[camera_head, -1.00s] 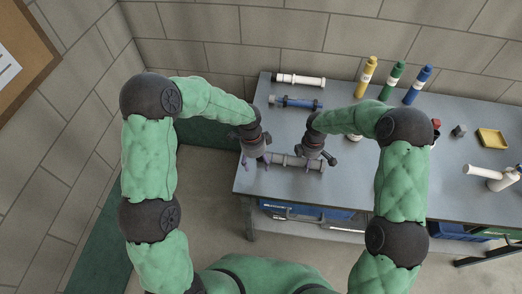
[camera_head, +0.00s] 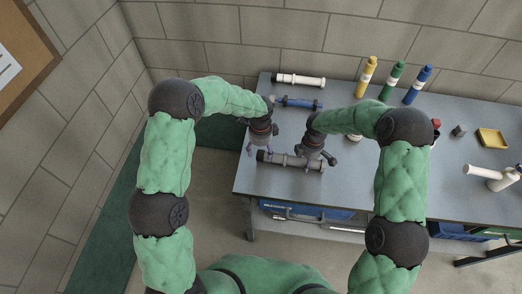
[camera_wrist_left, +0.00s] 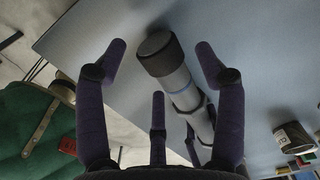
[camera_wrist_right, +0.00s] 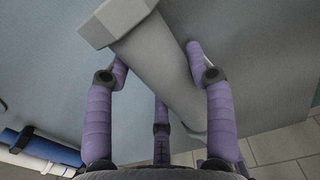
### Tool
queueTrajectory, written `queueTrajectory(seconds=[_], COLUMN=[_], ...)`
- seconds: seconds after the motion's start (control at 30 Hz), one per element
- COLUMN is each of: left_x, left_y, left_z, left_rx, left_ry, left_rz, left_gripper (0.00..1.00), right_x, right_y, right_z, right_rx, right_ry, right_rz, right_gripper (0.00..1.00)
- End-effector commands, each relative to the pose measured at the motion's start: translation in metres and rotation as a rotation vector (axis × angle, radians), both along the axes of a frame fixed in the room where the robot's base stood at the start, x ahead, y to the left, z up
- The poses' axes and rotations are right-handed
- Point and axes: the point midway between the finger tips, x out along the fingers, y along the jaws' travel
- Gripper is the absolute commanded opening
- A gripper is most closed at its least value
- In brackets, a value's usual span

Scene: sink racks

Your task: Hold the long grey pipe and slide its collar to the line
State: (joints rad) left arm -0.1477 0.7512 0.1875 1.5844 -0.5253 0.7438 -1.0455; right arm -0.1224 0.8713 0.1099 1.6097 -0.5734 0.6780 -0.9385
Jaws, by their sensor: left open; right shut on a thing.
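The long grey pipe (camera_head: 283,159) lies left to right near the table's front left. My right gripper (camera_head: 318,158) is shut on its right part; in the right wrist view its fingers (camera_wrist_right: 160,70) straddle the pipe (camera_wrist_right: 160,60), beside a wide faceted end piece (camera_wrist_right: 117,20). My left gripper (camera_head: 258,151) is open and empty, just above the left end. In the left wrist view, its fingers (camera_wrist_left: 162,60) spread around the dark end cap (camera_wrist_left: 158,52), apart from it. A blue line (camera_wrist_left: 178,82) rings the pipe beyond the cap. A grey band, apparently the collar (camera_wrist_left: 188,102), sits beyond that, partly hidden.
A blue pipe (camera_head: 298,102) and a white pipe (camera_head: 300,80) lie behind. Yellow (camera_head: 367,75), green (camera_head: 392,80) and blue (camera_head: 418,84) bottles stand at the back. A yellow tray (camera_head: 491,139) and white fitting (camera_head: 490,176) are at right.

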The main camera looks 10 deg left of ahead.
Motion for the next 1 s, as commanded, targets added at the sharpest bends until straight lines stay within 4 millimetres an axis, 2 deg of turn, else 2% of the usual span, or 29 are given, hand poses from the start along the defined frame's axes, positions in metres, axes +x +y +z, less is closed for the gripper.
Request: queueTrajectory(seconds=[0.1, 0.3, 0.77, 0.8, 0.9, 1.0], left_x=[-0.001, 0.0, 0.002, 0.002, 0.003, 0.003], left_y=[0.0, 0.0, 0.0, 0.0, 0.0, 0.0], left_z=[-0.016, -0.035, -0.041, -0.041, -0.04, -0.04], left_rx=[0.0, 0.0, -0.002, -0.002, -0.002, -0.002], left_ry=[0.002, 0.001, -0.006, -0.006, -0.007, -0.008], left_rz=[0.0, 0.0, 0.002, 0.002, 0.002, 0.003], left_gripper=[0.7, 0.7, 0.7, 0.67, 0.39, 0.36], right_x=[-0.001, -0.001, -0.004, -0.004, -0.004, -0.005], right_y=[0.0, 0.0, 0.0, 0.0, 0.0, 0.0], right_z=[-0.001, -0.001, -0.003, -0.003, -0.003, -0.003], right_rx=[0.0, -0.001, -0.003, -0.003, -0.003, -0.004], right_ry=[0.002, 0.003, 0.009, 0.01, 0.011, 0.012], right_rz=[0.001, 0.003, 0.007, 0.007, 0.008, 0.008], right_gripper=[0.26, 0.27, 0.26, 0.26, 0.27, 0.27])
